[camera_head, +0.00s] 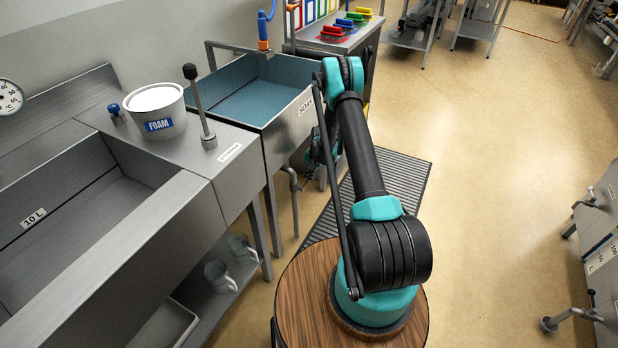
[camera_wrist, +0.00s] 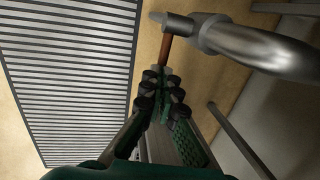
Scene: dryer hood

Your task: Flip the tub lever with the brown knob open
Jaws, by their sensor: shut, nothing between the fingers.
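In the wrist view a brown knob (camera_wrist: 166,48) sticks out from the metal end of a thick bent pipe (camera_wrist: 245,45). My gripper (camera_wrist: 163,88) is shut and empty, with its fingertips right at the lower end of the knob. I cannot tell whether they touch it. In the head view the tub marked SOAK (camera_head: 283,128) stands behind the counter, with a pipe (camera_head: 291,185) below its front. My arm reaches to the tub's right side and hides the brown knob and most of my gripper there.
A slatted floor mat (camera_wrist: 75,75) lies beside the pipe; metal legs (camera_wrist: 238,140) stand on its other side. The counter holds a FOAM bucket (camera_head: 158,112) and a black-knobbed rod (camera_head: 198,105). Another pipe with a lever (camera_head: 575,316) is at lower right. The floor right of my arm is clear.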

